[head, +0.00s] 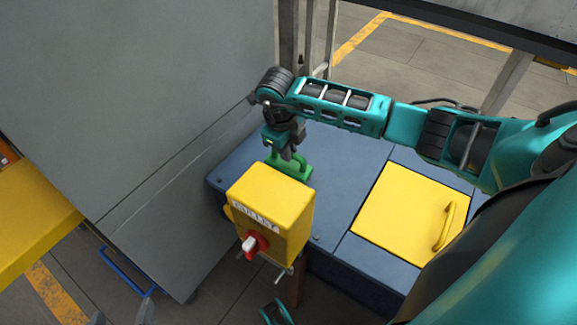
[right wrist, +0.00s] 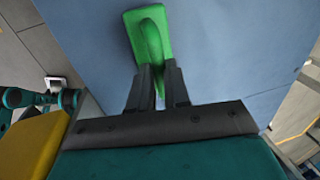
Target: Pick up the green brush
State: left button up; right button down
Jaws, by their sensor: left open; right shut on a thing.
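The green brush (head: 296,167) is on the blue bench top (head: 345,155), behind the yellow switch box. It also shows in the right wrist view (right wrist: 150,35), with its flat base against the blue surface and its raised handle toward me. My right gripper (head: 286,152) reaches down from above and is shut on the brush's handle; its dark fingers (right wrist: 157,72) sit on either side of the handle in the right wrist view. Only the grey finger ends of my left gripper (head: 121,314) show at the bottom left edge of the head view, apart and empty.
A yellow switch box (head: 265,205) with a red knob stands close in front of the brush. A yellow lid (head: 405,215) with a handle lies to the right on the bench. A large grey panel (head: 140,90) stands just left of the bench.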

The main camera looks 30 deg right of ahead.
pick_arm(q)
jog(key=shift+a+f, duration=0.1)
dwell(0.3)
pick_arm(e)
jog(key=shift+r, duration=0.65)
pick_arm(q)
jog(key=r+p, duration=0.2)
jog(key=p, duration=0.1)
jog(key=a+r+p, duration=0.1)
jog(key=p, duration=0.1)
jog(key=shift+s+r, duration=0.1)
jog(key=shift+s, duration=0.2)
pick_arm(e)
notch_tip(320, 180, up, 19)
jog(key=shift+f, duration=0.1)
